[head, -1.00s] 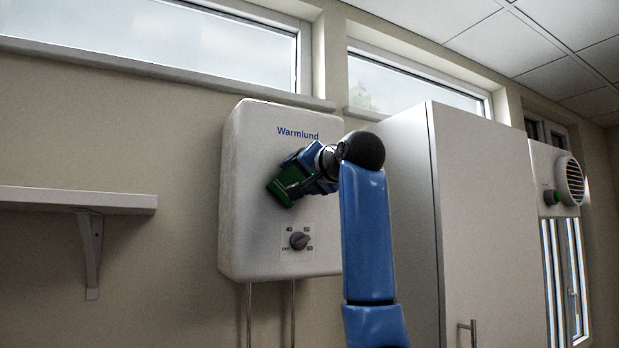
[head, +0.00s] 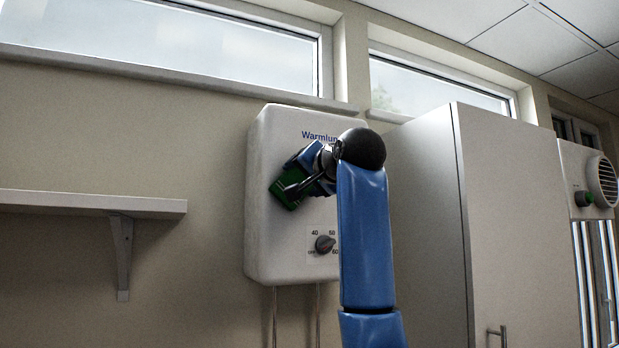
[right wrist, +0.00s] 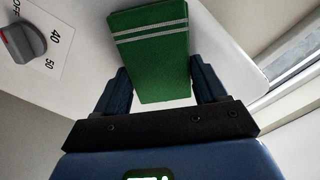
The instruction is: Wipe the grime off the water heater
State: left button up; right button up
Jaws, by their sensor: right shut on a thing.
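The white water heater (head: 268,235) hangs on the wall, with a "Warmlund" label and a temperature knob (head: 324,244). My right gripper (head: 299,186) is shut on a green block with pale stripes (head: 284,198), in front of the left part of the heater's face. In the right wrist view the green block (right wrist: 150,60) sits between the two fingers, against or very close to the heater (right wrist: 85,45); I cannot tell if it touches. I make out no clear grime; my arm hides the heater's right side. My left gripper is not in view.
A shelf (head: 80,203) on a bracket is on the wall to the left. A tall cabinet (head: 520,220) stands close on the heater's right. Two pipes (head: 275,315) run down below the heater. A window sill (head: 200,82) runs above it.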

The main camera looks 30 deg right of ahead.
jog(key=shift+s+d+f+b, duration=0.15)
jog(key=shift+s+f+b, duration=0.05)
jog(key=shift+s+b, duration=0.4)
jog(key=shift+s+a+r+b, duration=0.1)
jog(key=shift+s+b, duration=0.35)
jog(key=shift+s, duration=0.75)
jog(key=shift+s+a+r+b, duration=0.1)
jog(key=shift+s+b, duration=0.3)
jog(key=shift+s, duration=0.75)
jog(key=s+b, duration=0.1)
jog(key=s, duration=0.2)
jog(key=shift+w, duration=0.1)
